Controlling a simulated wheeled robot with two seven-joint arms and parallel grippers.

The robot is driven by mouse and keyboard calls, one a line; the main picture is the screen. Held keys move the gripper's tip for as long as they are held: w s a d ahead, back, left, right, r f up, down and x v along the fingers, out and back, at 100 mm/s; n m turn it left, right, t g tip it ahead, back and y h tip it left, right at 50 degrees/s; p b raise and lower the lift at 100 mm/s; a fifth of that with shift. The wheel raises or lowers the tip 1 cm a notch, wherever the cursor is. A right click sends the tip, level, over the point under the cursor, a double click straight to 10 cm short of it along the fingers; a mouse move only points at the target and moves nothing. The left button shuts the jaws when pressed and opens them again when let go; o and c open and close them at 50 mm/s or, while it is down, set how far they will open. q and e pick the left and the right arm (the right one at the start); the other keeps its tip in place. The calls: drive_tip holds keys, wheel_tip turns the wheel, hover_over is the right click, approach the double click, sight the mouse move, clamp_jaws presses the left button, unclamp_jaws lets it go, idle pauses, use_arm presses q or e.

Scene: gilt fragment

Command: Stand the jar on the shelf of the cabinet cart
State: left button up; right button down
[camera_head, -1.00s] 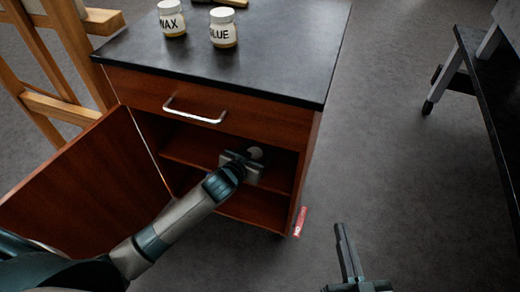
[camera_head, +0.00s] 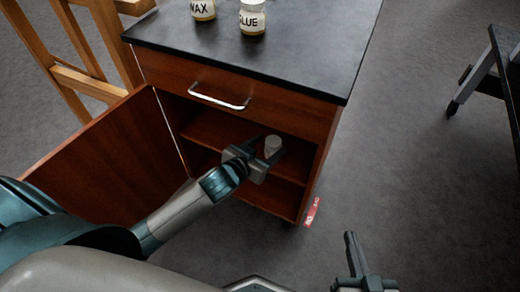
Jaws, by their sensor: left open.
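The cabinet cart (camera_head: 235,82) has a black top and red-brown wood sides. Its door (camera_head: 105,160) is swung open to the left, and an inner shelf (camera_head: 206,129) shows below the drawer. A small pale grey jar (camera_head: 273,145) appears upright at the shelf opening; its lower part is hidden by my gripper. My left gripper (camera_head: 272,151) reaches into the cart with its open fingers around the jar. Whether the jar's base touches the shelf cannot be made out. My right gripper (camera_head: 352,250) is low in front of the cart, over the floor, seen edge-on; no object shows in it.
Jars labelled WAX (camera_head: 203,9) and GLUE (camera_head: 252,17) stand on the cart top. A wooden easel (camera_head: 85,60) stands behind left. A red tag (camera_head: 312,211) shows by the cart's lower right corner. A dark table (camera_head: 508,75) stands at right; floor between is clear.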

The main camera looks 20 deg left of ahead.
use_arm(q)
drive_tip(key=shift+p+v, duration=0.3)
drive_tip(key=shift+v, duration=2.05)
use_arm(e)
drive_tip(key=shift+s+d+f+g+h, duration=0.1)
drive_tip(key=shift+s+d+f+g, duration=0.15)
drive_tip(key=shift+f, duration=0.2)
drive_tip(key=shift+s+d+f+g+h, duration=0.1)
drive_tip(key=shift+s+f+g, duration=0.05)
drive_tip(key=shift+f+g, duration=0.25)
drive_tip(key=shift+s+d+f+g+h, duration=0.1)
drive_tip(key=shift+s+f+g, duration=0.15)
drive_tip(key=shift+f, duration=0.2)
use_arm(q)
drive_tip(key=s+d+g+h, duration=0.1)
drive_tip(key=s+d, duration=0.4)
drive_tip(key=s, duration=0.3)
drive_tip(key=s+d+f+h, duration=0.1)
drive_tip(key=s+d, duration=0.4)
drive_tip(key=s, duration=0.4)
drive_tip(key=shift+s+g, duration=0.25)
drive_tip(key=shift+g, duration=0.15)
